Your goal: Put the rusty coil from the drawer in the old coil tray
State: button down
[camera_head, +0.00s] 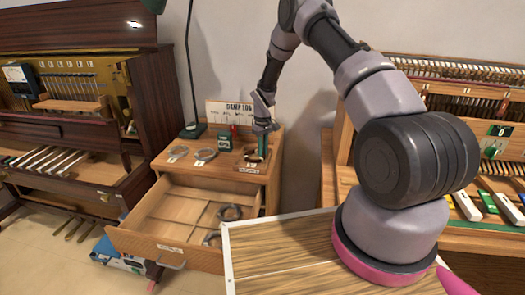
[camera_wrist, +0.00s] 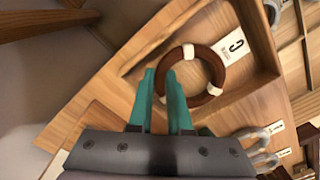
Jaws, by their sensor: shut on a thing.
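The rusty coil (camera_wrist: 203,60) is a red-brown ring with white wraps and a white tag (camera_wrist: 232,46) marked C. My gripper (camera_wrist: 161,76), with teal fingers, is shut on the ring's left rim in the wrist view. The coil lies within the raised rim of a shallow wooden tray (camera_wrist: 262,92); I cannot tell whether it touches the floor. In the head view my gripper (camera_head: 262,156) is low over the small tray (camera_head: 250,170) at the cabinet top's right, and the coil is mostly hidden. The drawer (camera_head: 150,238) below is open.
Dark coils (camera_head: 230,212) remain in the drawer's right compartments. Pale rings (camera_head: 205,154) lie on the cabinet top to the left, near a green box (camera_head: 225,141) and a lamp base (camera_head: 193,130). A paper sign (camera_head: 230,112) stands behind. A dark piano case (camera_head: 150,100) is at left.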

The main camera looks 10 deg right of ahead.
jog(key=shift+f, duration=0.2)
jog(key=c, duration=0.8)
grip_release()
jog(key=shift+c, duration=0.2)
